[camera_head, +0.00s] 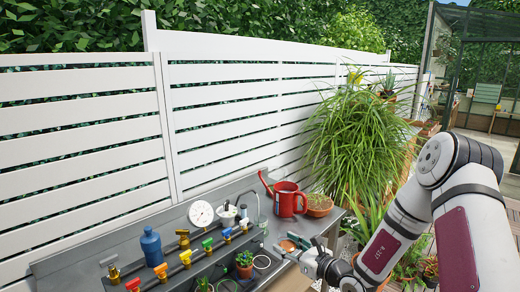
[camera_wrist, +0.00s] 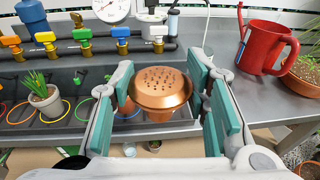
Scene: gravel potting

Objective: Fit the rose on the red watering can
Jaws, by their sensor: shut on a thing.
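The red watering can (camera_head: 287,198) stands upright on the grey bench in the head view, its spout rising to the upper left. It also shows at the right of the wrist view (camera_wrist: 262,48). The rose (camera_wrist: 160,88) is a copper-coloured piece with a domed, perforated face. My gripper (camera_wrist: 162,98) is shut on the rose, with teal pads on either side of it. The perforated face is toward the wrist camera. In the head view my gripper (camera_head: 308,250) is at the bench's front edge, right of the trough and in front of the can.
A pipe with coloured valves (camera_head: 186,257), a blue bottle (camera_head: 151,247) and a white gauge (camera_head: 201,213) are left of the can. A terracotta bowl plant (camera_head: 319,206) stands close to the can's right. Small potted plants (camera_head: 244,264) sit along the front trough.

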